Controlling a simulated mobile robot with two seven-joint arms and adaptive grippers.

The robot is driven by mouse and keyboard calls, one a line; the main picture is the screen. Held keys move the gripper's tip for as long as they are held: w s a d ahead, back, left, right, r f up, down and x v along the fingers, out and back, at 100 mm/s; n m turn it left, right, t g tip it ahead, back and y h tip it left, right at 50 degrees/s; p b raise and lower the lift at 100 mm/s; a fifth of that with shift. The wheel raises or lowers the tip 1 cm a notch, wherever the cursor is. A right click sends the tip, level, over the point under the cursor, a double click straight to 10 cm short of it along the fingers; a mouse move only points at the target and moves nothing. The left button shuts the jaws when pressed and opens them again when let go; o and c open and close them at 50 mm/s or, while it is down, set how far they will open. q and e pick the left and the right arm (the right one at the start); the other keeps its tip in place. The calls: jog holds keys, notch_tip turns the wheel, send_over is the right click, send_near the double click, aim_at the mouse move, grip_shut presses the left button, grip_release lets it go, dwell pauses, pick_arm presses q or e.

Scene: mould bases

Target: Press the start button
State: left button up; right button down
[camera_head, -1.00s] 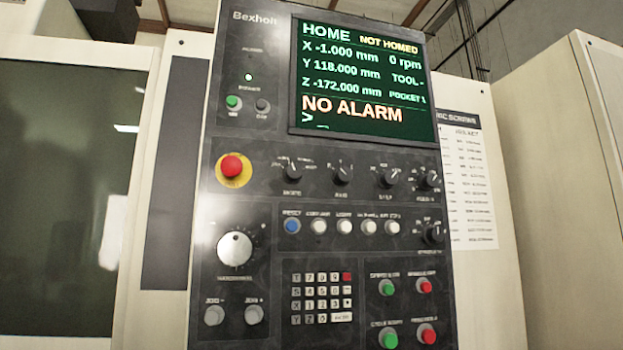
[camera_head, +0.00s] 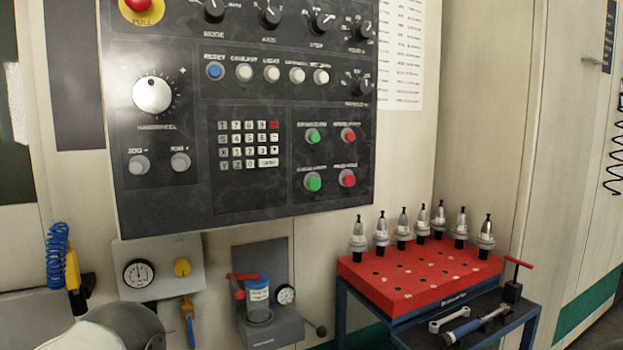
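The control panel (camera_head: 240,195) of the machine fills the upper left of the head view. At its lower right is a block of two green and two red buttons. The lower green button (camera_head: 312,181) has a blurred label, which in the earlier frame reads like cycle start. The upper green button (camera_head: 313,136) is above it. The red buttons, upper (camera_head: 348,134) and lower (camera_head: 347,177), are to their right. A rounded pale part at the bottom left looks like my own arm. Neither gripper shows, and nothing touches the buttons.
A red rack (camera_head: 420,292) with several tool holders stands on a cart at lower right, with wrenches on a lower shelf. A pressure gauge (camera_head: 138,273), a blue coiled hose (camera_head: 57,255) and a blue-capped cup (camera_head: 258,298) are below the panel. The space before the panel is clear.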

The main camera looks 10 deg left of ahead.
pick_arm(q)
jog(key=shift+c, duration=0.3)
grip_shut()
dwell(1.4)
